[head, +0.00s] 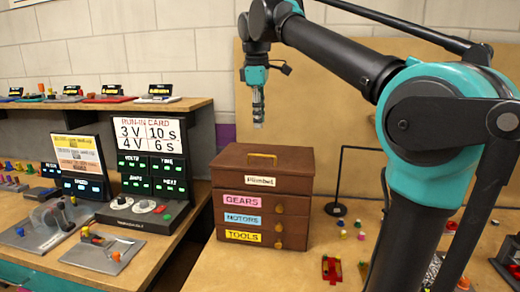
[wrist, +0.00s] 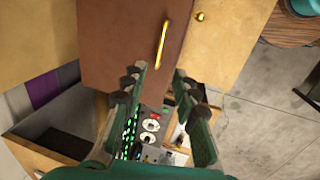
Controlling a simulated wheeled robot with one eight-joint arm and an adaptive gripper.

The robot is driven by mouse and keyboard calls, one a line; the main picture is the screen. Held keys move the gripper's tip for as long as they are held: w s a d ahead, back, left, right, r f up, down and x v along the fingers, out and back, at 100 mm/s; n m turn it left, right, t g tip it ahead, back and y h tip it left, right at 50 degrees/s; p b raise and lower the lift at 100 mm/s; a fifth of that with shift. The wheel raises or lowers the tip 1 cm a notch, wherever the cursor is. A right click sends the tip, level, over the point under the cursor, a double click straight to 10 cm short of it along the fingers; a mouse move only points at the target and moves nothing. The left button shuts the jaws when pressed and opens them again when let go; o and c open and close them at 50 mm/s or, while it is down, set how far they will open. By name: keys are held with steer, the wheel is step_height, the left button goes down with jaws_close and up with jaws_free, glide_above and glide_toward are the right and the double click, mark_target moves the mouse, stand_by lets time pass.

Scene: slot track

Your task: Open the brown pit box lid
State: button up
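The brown pit box (head: 225,199) stands upright on the bench, with its lid (head: 295,160) shut. A brass bar handle (head: 262,156) lies on top of the lid. The front has a white label and drawers marked GEARS, MOTORS and TOOLS. My gripper (head: 258,122) hangs above the lid, pointing down and apart from the handle. In the wrist view my gripper (wrist: 160,75) is open, with nothing between its fingers. The handle (wrist: 162,43) shows just beyond the fingertips there, against the brown lid (wrist: 125,40).
A run-in card sign (head: 146,131) and a control panel (head: 150,210) stand left of the box. A thin black frame (head: 342,170) stands to its right. Small coloured parts, including a red piece (head: 331,268), lie on the bench at right.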

glide_above(261, 165)
steer(key=f, duration=1.1)
steer(key=shift+s, duration=0.2)
jaws_close()
